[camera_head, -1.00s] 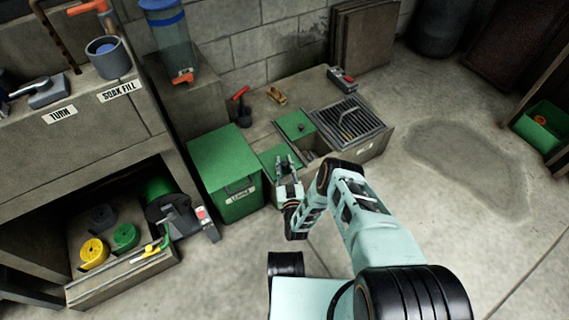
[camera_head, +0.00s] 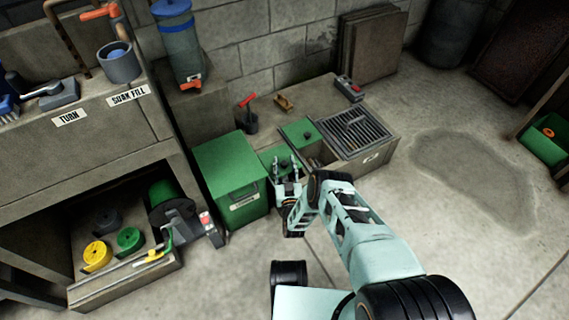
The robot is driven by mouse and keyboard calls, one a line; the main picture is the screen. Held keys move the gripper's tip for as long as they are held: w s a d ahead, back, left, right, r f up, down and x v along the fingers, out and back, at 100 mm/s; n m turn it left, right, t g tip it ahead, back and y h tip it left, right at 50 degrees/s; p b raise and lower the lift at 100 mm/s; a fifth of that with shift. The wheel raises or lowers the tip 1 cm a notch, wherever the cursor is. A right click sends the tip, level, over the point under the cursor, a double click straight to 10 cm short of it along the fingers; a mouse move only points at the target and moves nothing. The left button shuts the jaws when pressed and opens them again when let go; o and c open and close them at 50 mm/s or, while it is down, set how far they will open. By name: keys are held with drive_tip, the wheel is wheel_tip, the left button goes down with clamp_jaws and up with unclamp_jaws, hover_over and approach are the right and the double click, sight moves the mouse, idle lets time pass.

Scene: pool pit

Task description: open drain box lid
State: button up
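A low concrete box (camera_head: 345,169) stands against the wall, with a pale label too small to read on its front right. Its top has a slatted metal grate (camera_head: 354,133), a green panel with a dark knob (camera_head: 299,129) and a second green panel (camera_head: 270,156) nearer me. An open gap (camera_head: 321,153) lies between the panels and the grate. Which piece is the drain box lid I cannot tell for sure. My gripper (camera_head: 286,163) is open, its two fingers apart and pointing away from me over the nearer panel. No object shows between them. Contact cannot be told.
A taller green bin (camera_head: 231,178) stands close left of my gripper. A red-handled tool (camera_head: 248,115), a small wooden item (camera_head: 284,103) and a grey-red device (camera_head: 349,88) sit behind. A shelf with coiled straps (camera_head: 97,255) is at left.

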drive_tip(key=s, duration=0.2)
drive_tip(key=s+d, duration=0.1)
drive_tip(key=s, duration=0.4)
drive_tip(key=shift+s+d, duration=0.2)
drive_tip(key=shift+d, duration=0.05)
